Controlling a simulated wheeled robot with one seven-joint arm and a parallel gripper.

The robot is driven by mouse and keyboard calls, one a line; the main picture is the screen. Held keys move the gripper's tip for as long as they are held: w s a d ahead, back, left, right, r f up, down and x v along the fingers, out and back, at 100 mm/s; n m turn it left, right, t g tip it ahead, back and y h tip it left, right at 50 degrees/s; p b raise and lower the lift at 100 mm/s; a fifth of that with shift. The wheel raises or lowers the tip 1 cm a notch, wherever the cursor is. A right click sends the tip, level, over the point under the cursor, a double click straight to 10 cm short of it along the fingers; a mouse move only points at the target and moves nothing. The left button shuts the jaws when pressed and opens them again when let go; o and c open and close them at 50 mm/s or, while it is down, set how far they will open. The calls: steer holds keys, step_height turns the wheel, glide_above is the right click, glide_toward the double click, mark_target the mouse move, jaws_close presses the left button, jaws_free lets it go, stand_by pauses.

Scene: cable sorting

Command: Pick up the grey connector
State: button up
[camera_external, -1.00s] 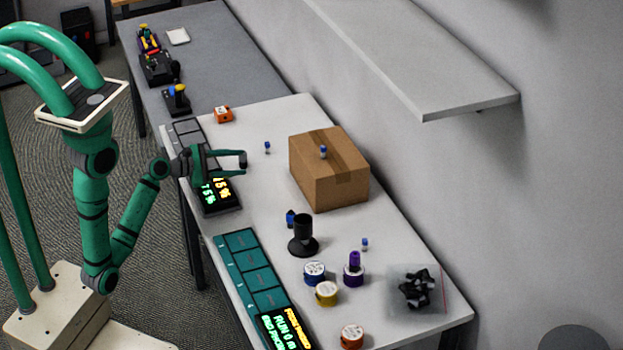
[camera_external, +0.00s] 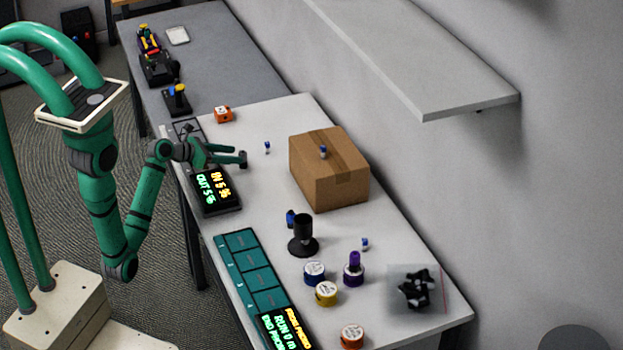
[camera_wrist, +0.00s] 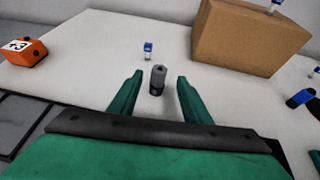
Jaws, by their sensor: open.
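The grey connector (camera_wrist: 157,77) is a small grey cylinder with a dark lower end. It stands on the white table in the wrist view, between and slightly beyond my gripper's two green fingers. A gap shows on each side of it. My gripper (camera_external: 241,158) is open, with nothing held, low over the far left part of the table. In the external view I cannot make out the grey connector; my gripper seems to hide it.
A small blue-and-white connector (camera_wrist: 148,48) stands just behind it. A cardboard box (camera_external: 325,180) is to the right, an orange block (camera_external: 223,114) to the left. A display panel (camera_external: 217,195) lies close below my gripper. Several coloured spools and a black stand (camera_external: 303,238) are nearer the front.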

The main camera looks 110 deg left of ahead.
mark_target(243, 155)
steer(key=x, duration=0.5)
steer(key=shift+a, duration=0.15)
jaws_close()
